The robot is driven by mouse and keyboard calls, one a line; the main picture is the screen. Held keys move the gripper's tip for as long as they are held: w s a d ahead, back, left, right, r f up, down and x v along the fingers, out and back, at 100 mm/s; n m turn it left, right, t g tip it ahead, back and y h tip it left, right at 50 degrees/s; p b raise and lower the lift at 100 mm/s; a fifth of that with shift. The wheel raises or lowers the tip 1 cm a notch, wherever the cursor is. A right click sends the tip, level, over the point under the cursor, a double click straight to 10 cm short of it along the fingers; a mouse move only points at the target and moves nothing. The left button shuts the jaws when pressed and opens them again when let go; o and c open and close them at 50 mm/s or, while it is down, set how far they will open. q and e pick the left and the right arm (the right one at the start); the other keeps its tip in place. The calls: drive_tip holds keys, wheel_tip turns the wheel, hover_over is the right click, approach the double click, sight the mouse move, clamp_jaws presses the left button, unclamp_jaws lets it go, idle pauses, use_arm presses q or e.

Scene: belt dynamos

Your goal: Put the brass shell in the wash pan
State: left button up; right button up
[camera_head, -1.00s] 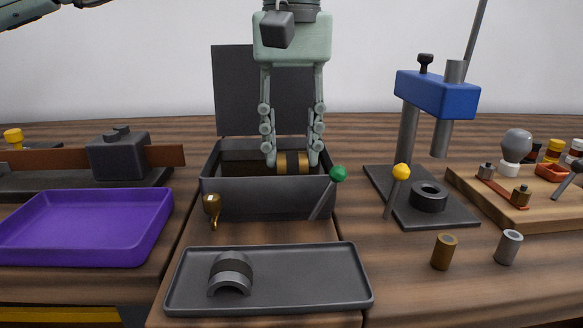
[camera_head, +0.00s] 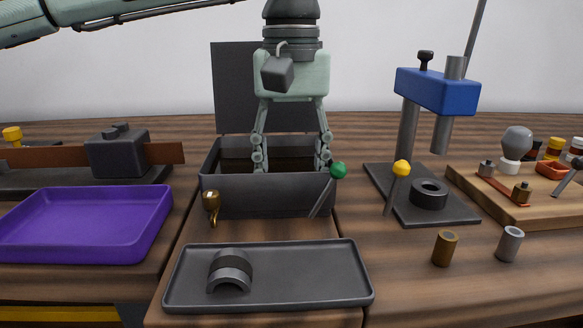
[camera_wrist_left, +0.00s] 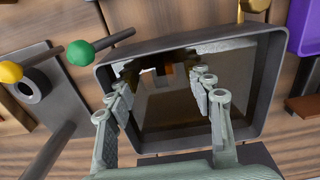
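The dark grey open-topped box (camera_head: 262,196), apparently the wash pan, stands at the centre with its lid (camera_head: 232,90) raised behind. My left gripper (camera_head: 291,168) points down into it, fingers spread wide. The wrist view shows the open fingers (camera_wrist_left: 165,90) over the brown interior of the pan (camera_wrist_left: 185,112). The brass shell is hidden behind the front wall in the head view. A dark brown and orange patch shows inside the pan in the wrist view, but I cannot tell if it is the shell. My right gripper is not in view.
A grey tray (camera_head: 320,288) with a grey half shell (camera_head: 231,270) lies in front. A purple tray (camera_head: 40,220) is at left. Small bushings (camera_head: 446,248) stand at right.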

use_arm(q)
drive_tip(key=shift+r, duration=0.15)
drive_tip(key=shift+r, duration=0.4)
wheel_tip(320, 180, up, 3)
drive_tip(key=shift+r+p, duration=0.2)
drive_tip(key=shift+p, duration=0.15)
wheel_tip(320, 180, up, 8)
drive_tip(key=p, duration=0.1)
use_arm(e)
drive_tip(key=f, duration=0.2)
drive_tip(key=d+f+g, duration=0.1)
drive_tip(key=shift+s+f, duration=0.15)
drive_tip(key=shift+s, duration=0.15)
use_arm(q)
drive_tip(key=shift+f, duration=0.1)
